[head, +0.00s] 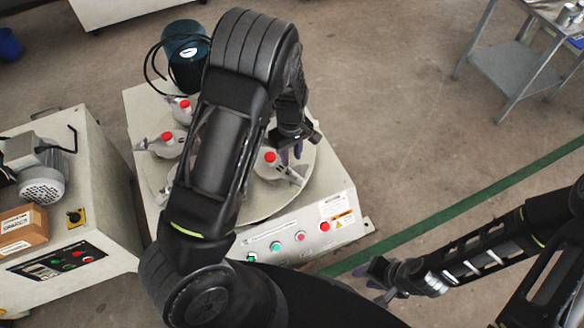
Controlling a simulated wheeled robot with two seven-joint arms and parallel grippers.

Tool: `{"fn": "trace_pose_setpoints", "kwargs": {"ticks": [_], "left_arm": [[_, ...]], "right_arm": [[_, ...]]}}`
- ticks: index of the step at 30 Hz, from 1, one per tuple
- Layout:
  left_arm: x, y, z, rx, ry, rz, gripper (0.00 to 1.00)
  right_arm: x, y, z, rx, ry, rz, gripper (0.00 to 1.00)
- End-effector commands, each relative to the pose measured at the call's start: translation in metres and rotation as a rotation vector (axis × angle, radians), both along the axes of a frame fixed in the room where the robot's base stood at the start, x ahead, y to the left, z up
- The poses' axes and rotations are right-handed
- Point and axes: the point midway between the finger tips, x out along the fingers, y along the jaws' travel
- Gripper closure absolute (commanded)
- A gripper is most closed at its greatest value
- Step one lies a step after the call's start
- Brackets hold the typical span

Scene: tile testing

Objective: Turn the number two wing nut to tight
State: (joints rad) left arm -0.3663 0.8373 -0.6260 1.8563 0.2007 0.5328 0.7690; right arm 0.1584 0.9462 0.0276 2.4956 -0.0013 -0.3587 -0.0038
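Several grey clamp fixtures with red caps stand on the round turntable (240,213) of the white machine. One red-capped fixture (281,172) is at the right, others at the upper left (181,110) and left (165,146). I cannot read any numbers, so I cannot tell which wing nut is number two. My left gripper (291,150) points down just above and behind the right fixture; its fingertips are partly hidden, and I cannot tell contact or opening. My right gripper (374,285) is open and empty, low at the right, away from the machine.
My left arm covers the turntable's middle. A dark green cylinder (186,62) with a black cable stands at the machine's back. Coloured buttons (300,236) line its front. A second machine (95,205) with a cardboard box (22,228) stands left. Floor to the right is clear up to a metal table (508,73).

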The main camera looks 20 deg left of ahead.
Motion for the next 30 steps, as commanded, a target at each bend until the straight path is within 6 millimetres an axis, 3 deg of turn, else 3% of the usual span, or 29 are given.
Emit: {"fn": "trace_pose_setpoints", "kwargs": {"ticks": [18,28,30], "left_arm": [[0.000,0.000,-0.074,0.001,-0.001,-0.001,0.71],[0.000,0.000,-0.077,0.001,-0.001,-0.002,0.71],[0.000,0.000,-0.077,0.001,-0.001,-0.002,0.76]], "right_arm": [[0.000,0.000,-0.017,0.000,0.000,-0.001,0.64],[0.000,0.000,-0.017,0.000,0.000,-0.001,0.64],[0.000,0.000,-0.017,0.000,0.000,-0.001,0.64]]}}
